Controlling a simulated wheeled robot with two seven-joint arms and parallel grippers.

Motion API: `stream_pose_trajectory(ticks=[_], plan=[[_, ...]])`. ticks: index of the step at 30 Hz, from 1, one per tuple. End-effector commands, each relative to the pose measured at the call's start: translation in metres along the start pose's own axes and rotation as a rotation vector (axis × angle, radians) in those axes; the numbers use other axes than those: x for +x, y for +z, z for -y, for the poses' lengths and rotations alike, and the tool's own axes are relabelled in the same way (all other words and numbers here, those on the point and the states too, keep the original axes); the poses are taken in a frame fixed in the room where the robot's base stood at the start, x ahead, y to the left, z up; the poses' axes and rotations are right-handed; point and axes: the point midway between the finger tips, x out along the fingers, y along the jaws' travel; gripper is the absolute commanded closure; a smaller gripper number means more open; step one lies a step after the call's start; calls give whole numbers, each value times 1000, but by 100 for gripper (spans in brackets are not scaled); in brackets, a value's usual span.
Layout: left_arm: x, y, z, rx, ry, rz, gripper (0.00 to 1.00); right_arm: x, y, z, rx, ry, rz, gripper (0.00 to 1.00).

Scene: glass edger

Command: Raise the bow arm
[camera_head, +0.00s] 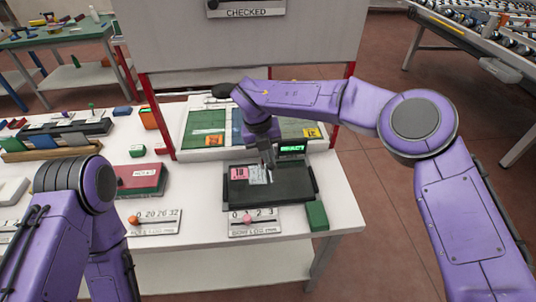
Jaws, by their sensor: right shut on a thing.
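A dark flat device (240,195) lies on the white table, with a small green lit display (292,149) at its back. A pink label (239,173) and a pale, marked piece (257,174) are on it. My right gripper (267,156) points down over the device's back part, just left of the display. It is shut on a small part there, which its fingers mostly hide. I cannot tell for sure whether that part is the bow arm. My left arm comes in at the lower left; its gripper is out of view.
A slider board (255,223) and a green block (316,215) are near the front edge. Green mats (205,128) lie behind, under an upright panel (240,50) with red posts. A red box (141,180) and another slider board (152,222) are left.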

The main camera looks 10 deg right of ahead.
Motion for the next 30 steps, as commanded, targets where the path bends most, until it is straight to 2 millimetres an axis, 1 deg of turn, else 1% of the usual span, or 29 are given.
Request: stream_pose_trajectory(ticks=[1,12,13,14,15,16,25,28,30], plan=[[0,0,0,0,0,0,57,-1,4,3,2,-3,14,100],[0,0,0,0,0,0,57,0,4,3,2,-3,14,100],[0,0,0,0,0,0,57,0,4,3,3,-3,13,80],[0,0,0,0,0,0,57,0,4,3,3,-3,12,70],[0,0,0,0,0,0,57,0,4,3,3,-2,11,57],[0,0,0,0,0,0,57,0,3,3,2,-2,10,51],[1,0,0,0,0,0,57,-2,2,0,0,-1,6,51],[6,2,0,0,0,0,57,-12,3,0,0,0,8,51],[11,5,-1,0,0,0,57,-26,3,0,2,1,8,51]])
